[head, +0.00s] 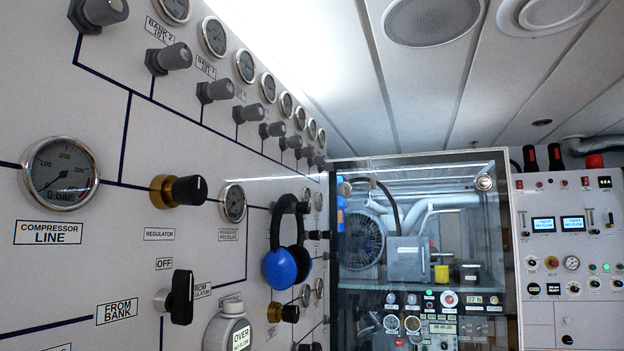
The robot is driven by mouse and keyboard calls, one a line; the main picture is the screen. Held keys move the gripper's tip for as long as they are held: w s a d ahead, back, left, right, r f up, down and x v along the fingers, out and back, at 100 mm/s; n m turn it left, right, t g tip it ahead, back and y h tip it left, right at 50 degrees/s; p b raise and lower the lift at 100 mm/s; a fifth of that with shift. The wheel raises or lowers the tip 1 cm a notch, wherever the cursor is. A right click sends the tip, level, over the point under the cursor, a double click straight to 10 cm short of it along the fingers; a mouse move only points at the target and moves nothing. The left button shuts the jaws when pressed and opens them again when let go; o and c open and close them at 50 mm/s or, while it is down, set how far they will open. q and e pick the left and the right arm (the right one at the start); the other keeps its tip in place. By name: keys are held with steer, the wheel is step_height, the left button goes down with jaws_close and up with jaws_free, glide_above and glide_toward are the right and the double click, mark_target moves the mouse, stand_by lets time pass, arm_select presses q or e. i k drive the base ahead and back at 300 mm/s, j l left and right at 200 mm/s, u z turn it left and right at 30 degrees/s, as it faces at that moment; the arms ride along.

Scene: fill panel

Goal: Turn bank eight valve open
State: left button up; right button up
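A row of grey bank valve knobs runs along the upper part of the left wall panel, receding towards the back right. A nearer knob (172,57) sits under a label reading "BANK 2". The labels of the far knobs are too small or hidden to read, so I cannot confirm which is bank eight. The farthest knob (318,161) that I can make out is small, near the panel's far end, partly overlapped by its neighbours. Its open or shut position cannot be told. Neither of my grippers is in view.
Blue headphones (286,266) hang on the panel, standing out from it. A regulator knob (187,190), a black selector handle (181,297) and a compressor gauge (60,174) are nearer. A glass-fronted cabinet (425,156) and a control console (532,196) stand at the back.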

mark_target(320, 160)
steer(key=k, duration=0.45)
steer(key=u, duration=0.4)
steer(key=k+u, duration=0.1)
steer(key=u, duration=0.65)
steer(key=k+j+u, duration=0.1)
steer(key=u, duration=0.3)
steer(key=l+u, duration=0.2)
steer(key=l, duration=0.65)
steer(key=l+u, duration=0.2)
steer(key=l, duration=0.6)
steer(key=k+l+u, duration=0.2)
steer(key=l, duration=0.65)
steer(key=i, duration=0.05)
